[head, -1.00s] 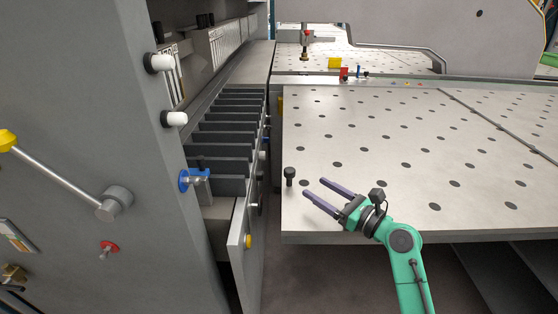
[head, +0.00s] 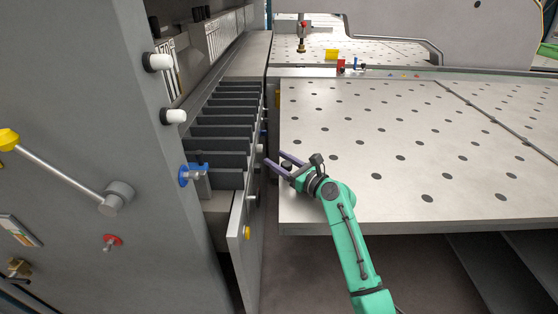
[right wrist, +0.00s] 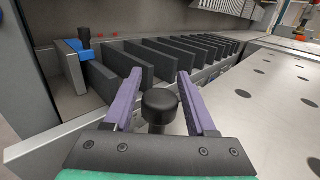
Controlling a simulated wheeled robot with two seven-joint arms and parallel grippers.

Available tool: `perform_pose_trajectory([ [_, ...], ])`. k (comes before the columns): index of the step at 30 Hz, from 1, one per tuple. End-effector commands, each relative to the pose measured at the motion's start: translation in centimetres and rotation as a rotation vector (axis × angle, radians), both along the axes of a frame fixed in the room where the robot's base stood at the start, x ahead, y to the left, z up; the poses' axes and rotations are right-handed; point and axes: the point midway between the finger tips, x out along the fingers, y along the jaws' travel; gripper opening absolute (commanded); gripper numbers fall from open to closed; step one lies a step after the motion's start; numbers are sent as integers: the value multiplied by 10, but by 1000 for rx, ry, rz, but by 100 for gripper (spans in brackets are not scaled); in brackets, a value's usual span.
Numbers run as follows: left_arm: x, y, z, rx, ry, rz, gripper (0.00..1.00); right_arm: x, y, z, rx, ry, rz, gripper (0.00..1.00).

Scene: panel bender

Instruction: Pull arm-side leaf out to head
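The leaf appears to be the large light-grey perforated table plate (head: 350,145) right of the machine's row of dark bars; it also fills the right of the right wrist view (right wrist: 275,115). A short black knob (right wrist: 160,104) stands near its left edge. In the head view the knob is mostly hidden by my right gripper. My right gripper (head: 275,157) is open at the plate's left edge. In the right wrist view its purple fingers (right wrist: 157,92) stand on either side of the knob, with visible gaps. My left gripper is not in view.
A row of dark upright bars (head: 224,130) and a blue clamp (head: 190,175) lie left of the plate. A hinged-looking grey panel (head: 244,240) stands below them. A grey cabinet (head: 90,150) fills the left. Small red and yellow blocks (head: 340,66) sit at the back.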

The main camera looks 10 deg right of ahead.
Motion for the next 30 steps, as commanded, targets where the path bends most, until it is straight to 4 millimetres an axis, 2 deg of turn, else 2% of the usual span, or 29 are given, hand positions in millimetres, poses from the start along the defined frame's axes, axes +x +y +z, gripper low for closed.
perform_pose_trajectory([
  [1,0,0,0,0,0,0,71,0,0,0,0,0,0,33],
  [3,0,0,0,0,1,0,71,0,0,0,0,0,0,6],
  [4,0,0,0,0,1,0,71,0,0,0,0,0,0,0],
  [30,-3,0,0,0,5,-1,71,0,-1,0,-1,1,-1,0],
])
